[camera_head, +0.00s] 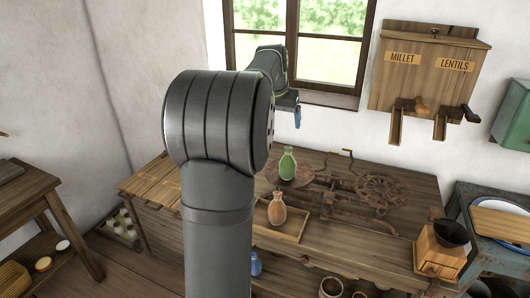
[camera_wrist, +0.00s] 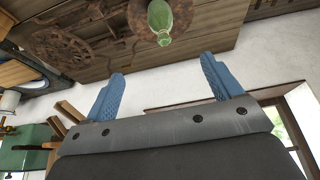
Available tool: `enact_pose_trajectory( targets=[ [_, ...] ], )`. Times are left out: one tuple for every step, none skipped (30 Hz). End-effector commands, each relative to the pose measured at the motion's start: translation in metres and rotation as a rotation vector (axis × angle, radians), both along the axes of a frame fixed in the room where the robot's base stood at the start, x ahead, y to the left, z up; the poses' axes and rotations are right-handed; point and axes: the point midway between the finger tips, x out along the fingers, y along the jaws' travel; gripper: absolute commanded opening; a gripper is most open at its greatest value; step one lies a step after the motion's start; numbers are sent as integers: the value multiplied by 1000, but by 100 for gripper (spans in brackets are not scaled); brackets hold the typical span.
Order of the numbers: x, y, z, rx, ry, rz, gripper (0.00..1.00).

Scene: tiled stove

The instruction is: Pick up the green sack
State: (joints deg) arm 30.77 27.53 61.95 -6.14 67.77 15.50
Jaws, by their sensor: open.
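The green sack (camera_head: 287,163) stands upright on a round rusty plate (camera_head: 271,172) of the old scale on the wooden workbench. It also shows at the top of the wrist view (camera_wrist: 160,22). My gripper (camera_head: 297,118) is in the air above and behind the sack, in front of the window, partly hidden by my arm. In the wrist view my gripper's blue fingers (camera_wrist: 165,72) are spread wide with nothing between them. The sack is apart from the fingers, beyond their tips.
An orange sack (camera_head: 277,208) stands on a wooden tray (camera_head: 283,228) in front of the green one. The scale's other round plate (camera_head: 381,189) is to the right. A millet and lentils dispenser (camera_head: 428,68) hangs on the wall. A coffee grinder (camera_head: 440,250) stands at the right.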

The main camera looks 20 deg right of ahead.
Motion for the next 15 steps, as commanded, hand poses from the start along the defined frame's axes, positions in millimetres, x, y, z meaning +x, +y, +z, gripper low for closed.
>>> enact_pose_trajectory(
  targets=[
    [0,0,-9,-8,-4,-1,84],
    [0,0,-16,-16,-10,-3,84],
    [1,-1,-26,-31,-21,-5,84],
    [1,-1,-33,-41,-32,-5,84],
    [1,-1,-41,-52,-43,-6,84],
    [1,0,-50,-67,-56,-5,84],
    [1,0,-57,-76,-66,-4,84],
    [1,1,-62,-84,-76,-3,84],
    [1,1,-69,-95,-88,-2,84],
    [1,1,-72,-100,-95,-1,84],
    [1,2,-76,-105,-101,0,84],
    [1,2,-80,-109,-107,2,84],
    [2,1,-83,-111,-110,2,84],
    [3,0,-86,-113,-112,2,84],
    [5,-2,-91,-113,-112,2,84]
  ],
)
